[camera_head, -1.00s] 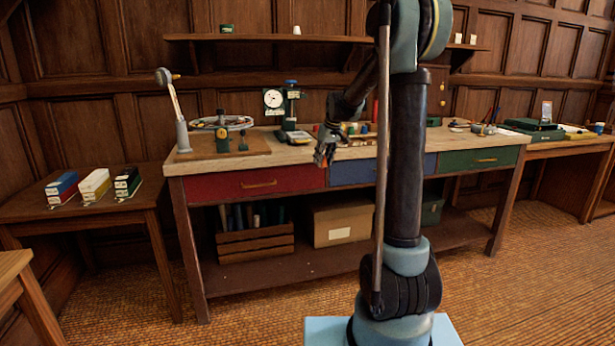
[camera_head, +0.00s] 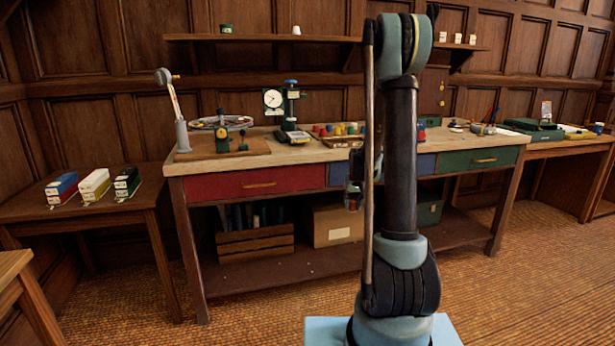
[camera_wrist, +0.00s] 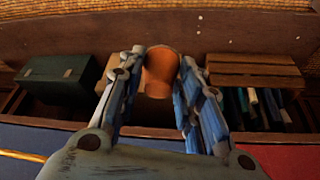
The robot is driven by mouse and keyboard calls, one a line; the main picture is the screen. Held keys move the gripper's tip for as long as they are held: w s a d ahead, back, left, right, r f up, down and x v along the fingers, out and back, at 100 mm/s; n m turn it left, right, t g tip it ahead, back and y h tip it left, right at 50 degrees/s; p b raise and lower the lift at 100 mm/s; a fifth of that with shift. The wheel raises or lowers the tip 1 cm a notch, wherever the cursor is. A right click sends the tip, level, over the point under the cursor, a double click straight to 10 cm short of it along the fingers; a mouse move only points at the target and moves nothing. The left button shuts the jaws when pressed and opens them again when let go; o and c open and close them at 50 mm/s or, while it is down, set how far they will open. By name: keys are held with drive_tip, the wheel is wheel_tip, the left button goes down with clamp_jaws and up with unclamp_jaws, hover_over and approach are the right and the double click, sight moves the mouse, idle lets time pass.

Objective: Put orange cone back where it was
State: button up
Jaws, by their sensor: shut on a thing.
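The orange cone (camera_wrist: 160,72) shows in the wrist view between the fingertips of my gripper (camera_wrist: 162,80), which is shut on it. In the head view my gripper (camera_head: 354,190) is in front of the blue drawer and the lower shelf, mostly hidden behind my own arm. A small orange spot of the cone (camera_head: 352,205) shows at its lower end. The cone is held in the air, apart from the workbench top (camera_head: 300,153).
Several small coloured pieces (camera_head: 338,129) stand on the workbench. A dial gauge stand (camera_head: 290,112) and a wheel stand (camera_head: 222,130) are to the left. Below are a wooden crate (camera_head: 255,243), a cardboard box (camera_head: 340,224) and a green box (camera_head: 430,210).

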wheel_tip(320, 180, down, 11)
drive_tip(key=s, duration=0.3)
drive_tip(key=shift+f, duration=0.15)
drive_tip(key=shift+a, duration=0.1)
